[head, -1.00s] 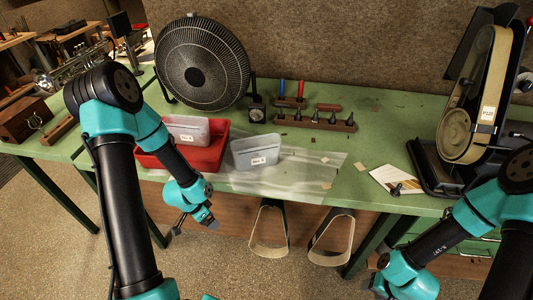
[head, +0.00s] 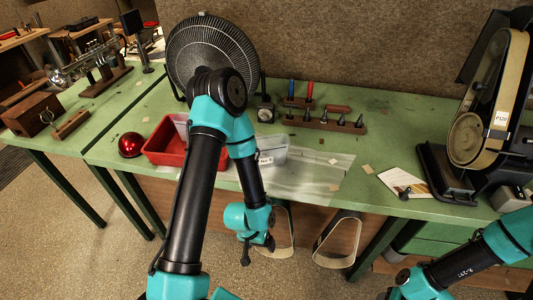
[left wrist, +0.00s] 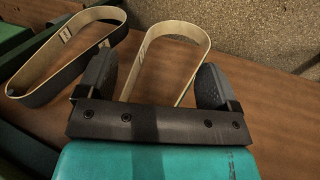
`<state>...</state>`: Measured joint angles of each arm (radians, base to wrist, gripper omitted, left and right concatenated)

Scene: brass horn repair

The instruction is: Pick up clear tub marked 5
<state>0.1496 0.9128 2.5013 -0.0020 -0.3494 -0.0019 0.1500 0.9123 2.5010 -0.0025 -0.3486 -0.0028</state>
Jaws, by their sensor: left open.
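A clear tub (head: 277,149) with a small white label stands on the bench on a clear plastic sheet, partly behind my left arm. Another clear tub (head: 181,121) is in the red bin (head: 160,153), mostly hidden by my arm. I cannot read the number on either one. My left gripper (head: 258,250) is in front of the bench, below its top and lower than both tubs. In the left wrist view it is open and empty (left wrist: 153,80), with hanging sanding belts beyond it. My right gripper is out of view.
A fan (head: 211,50) stands behind the bin. Wooden tool blocks (head: 335,124) lie behind the tub. Two belts (head: 338,240) hang under the front edge. A belt sander (head: 485,110) stands right.

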